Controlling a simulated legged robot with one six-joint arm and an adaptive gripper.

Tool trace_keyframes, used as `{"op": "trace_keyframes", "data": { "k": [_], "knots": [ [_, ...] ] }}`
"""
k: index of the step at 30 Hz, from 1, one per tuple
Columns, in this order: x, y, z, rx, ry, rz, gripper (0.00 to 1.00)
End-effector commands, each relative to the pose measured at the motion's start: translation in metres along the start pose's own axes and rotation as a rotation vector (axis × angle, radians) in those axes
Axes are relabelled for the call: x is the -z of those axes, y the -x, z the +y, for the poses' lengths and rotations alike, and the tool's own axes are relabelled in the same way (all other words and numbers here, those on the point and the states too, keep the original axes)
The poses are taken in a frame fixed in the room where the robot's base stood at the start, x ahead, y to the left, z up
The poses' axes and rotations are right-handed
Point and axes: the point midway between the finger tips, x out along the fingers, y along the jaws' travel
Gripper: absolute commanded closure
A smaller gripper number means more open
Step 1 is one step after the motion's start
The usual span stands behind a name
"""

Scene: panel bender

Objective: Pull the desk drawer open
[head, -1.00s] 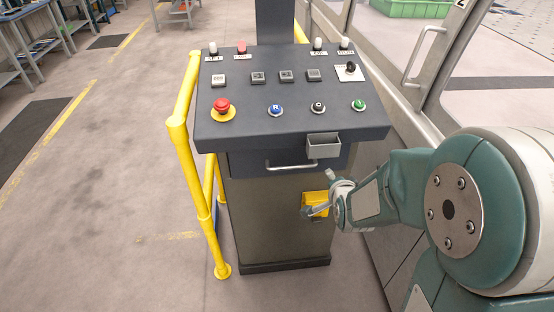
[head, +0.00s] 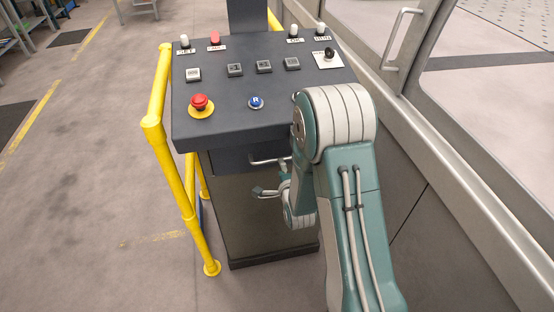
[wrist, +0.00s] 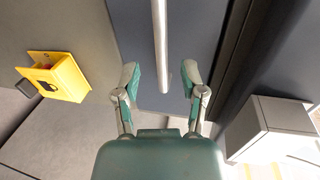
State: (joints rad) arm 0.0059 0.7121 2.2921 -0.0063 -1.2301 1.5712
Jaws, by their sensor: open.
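The desk drawer (head: 228,162) is a dark blue-grey front under the sloped console top, with a pale bar handle (head: 262,162). It looks shut, though my arm hides its right part. In the wrist view the handle (wrist: 160,45) runs down from the top edge, in front of the drawer face (wrist: 200,25). My gripper (head: 270,182) is just below and in front of the handle in the head view. In the wrist view my gripper (wrist: 160,78) is open, with one finger on each side of the handle's near end. I see no finger touching the bar.
The console top (head: 225,105) carries buttons and a red emergency stop (head: 199,104). A yellow rail (head: 172,165) stands at its left. Floor at left is clear.

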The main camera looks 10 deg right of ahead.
Motion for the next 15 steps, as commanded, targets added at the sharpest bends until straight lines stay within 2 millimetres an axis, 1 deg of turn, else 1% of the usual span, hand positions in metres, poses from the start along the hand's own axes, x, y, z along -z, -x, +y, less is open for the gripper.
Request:
{"op": "trace_keyframes", "data": {
  "k": [1,3,7,10,15],
  "knots": [
    [0.0,-0.01,0.0,0.001,0.0,0.0,0.46],
    [0.0,-0.023,0.0,0.002,0.001,0.0,0.46],
    [0.0,-0.042,0.0,0.001,0.001,0.0,0.46],
    [0.0,-0.05,0.0,0.0,0.001,0.0,0.46],
    [0.0,-0.055,0.0,-0.001,0.001,0.0,0.46]
  ]
}}
